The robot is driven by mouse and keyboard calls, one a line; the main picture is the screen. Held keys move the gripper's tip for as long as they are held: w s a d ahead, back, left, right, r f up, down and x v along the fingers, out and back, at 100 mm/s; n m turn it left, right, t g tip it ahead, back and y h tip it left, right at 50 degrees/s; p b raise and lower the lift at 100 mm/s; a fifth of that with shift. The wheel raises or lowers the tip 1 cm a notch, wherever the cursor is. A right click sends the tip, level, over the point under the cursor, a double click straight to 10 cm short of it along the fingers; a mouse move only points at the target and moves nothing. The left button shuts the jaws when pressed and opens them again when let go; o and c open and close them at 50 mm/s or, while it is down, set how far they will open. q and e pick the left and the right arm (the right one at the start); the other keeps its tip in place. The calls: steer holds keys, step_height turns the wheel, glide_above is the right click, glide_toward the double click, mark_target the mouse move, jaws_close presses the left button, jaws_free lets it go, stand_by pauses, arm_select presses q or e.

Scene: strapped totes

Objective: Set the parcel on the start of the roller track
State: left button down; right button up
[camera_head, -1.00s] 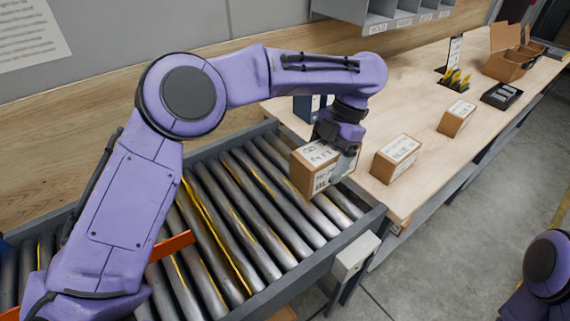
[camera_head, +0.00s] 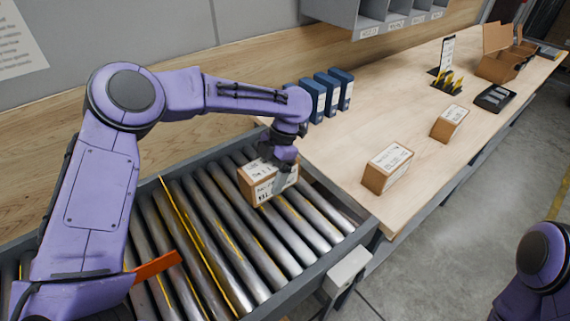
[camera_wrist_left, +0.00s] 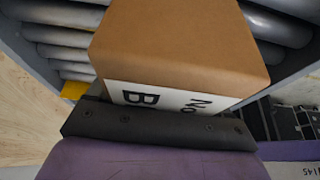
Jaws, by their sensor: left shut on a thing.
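The parcel, a brown box with a white printed label (camera_head: 262,185), is at the far end of the roller track (camera_head: 222,237), near the wooden bench. My left gripper (camera_head: 282,168) is shut on the parcel from above, over the rollers. I cannot tell whether the parcel's underside touches them. In the left wrist view the parcel (camera_wrist_left: 180,45) fills the middle, with its lettered label beside the dark gripper edge (camera_wrist_left: 155,125) and rollers behind. My right arm shows only in part at the lower right, and its gripper is out of view.
Two labelled boxes (camera_head: 387,168) (camera_head: 449,123) stand on the wooden bench (camera_head: 340,150). Several blue binders (camera_head: 327,93) stand by the wall. An open carton (camera_head: 500,55) and a black tray (camera_head: 494,98) are farther back. An orange bar (camera_head: 158,266) lies across the nearer rollers.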

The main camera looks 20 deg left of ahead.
arm_select(q)
steer(key=shift+s+a+f, duration=0.3)
steer(key=shift+s+a, duration=0.1)
steer(key=shift+a, duration=0.1)
steer(key=f, duration=0.3)
steer(key=shift+a+f+p, duration=0.25)
steer(key=shift+p, duration=0.1)
steer(key=shift+w+f, duration=0.15)
steer(key=shift+f, duration=0.05)
steer(key=shift+r, duration=0.1)
jaws_free()
steer(key=shift+s, duration=0.2)
steer(key=b+v, duration=0.2)
steer(key=v, duration=1)
steer(key=shift+d, duration=0.15)
